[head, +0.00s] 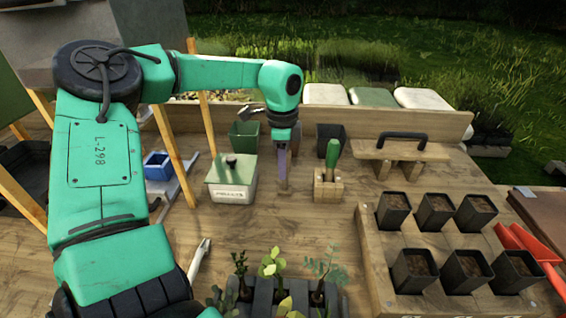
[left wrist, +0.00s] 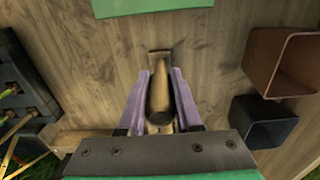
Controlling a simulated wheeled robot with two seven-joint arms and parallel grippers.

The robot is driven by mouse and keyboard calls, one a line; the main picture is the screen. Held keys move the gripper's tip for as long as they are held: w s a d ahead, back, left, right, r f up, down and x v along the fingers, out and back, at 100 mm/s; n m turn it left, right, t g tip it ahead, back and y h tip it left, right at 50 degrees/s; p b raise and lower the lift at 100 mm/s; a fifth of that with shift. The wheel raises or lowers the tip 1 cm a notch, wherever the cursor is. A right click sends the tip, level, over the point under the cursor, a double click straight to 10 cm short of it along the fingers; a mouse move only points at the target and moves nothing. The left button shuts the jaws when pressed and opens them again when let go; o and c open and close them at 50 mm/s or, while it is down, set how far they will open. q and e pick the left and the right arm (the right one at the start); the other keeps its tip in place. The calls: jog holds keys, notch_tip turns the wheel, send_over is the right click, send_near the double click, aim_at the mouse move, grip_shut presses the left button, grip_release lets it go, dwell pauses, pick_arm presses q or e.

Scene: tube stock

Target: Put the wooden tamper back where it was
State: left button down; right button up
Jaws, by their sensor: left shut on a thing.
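My left gripper (head: 283,180) points down over the middle of the table, between the lidded box and the wooden block with a green-handled tool. In the head view the tamper is mostly hidden by the fingers. I cannot tell whether its lower end touches the table. My right gripper is not in view.
The white box with a green lid (head: 232,180) stands left of the gripper. The wooden block (head: 328,190) holds the green-handled tool (head: 332,153) close on the right. A seedling tray (head: 265,293) is in front, and a pot rack (head: 385,250) lies right. Bare table (head: 270,225) lies between.

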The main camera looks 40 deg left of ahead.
pick_arm(q)
jog(key=shift+f, duration=0.1)
jog(key=c, duration=0.6)
grip_release()
notch_tip(320, 180, up, 12)
jog(key=shift+a+r+b, duration=0.1)
jog(key=shift+r+b, duration=0.05)
jog(key=shift+b, duration=0.35)
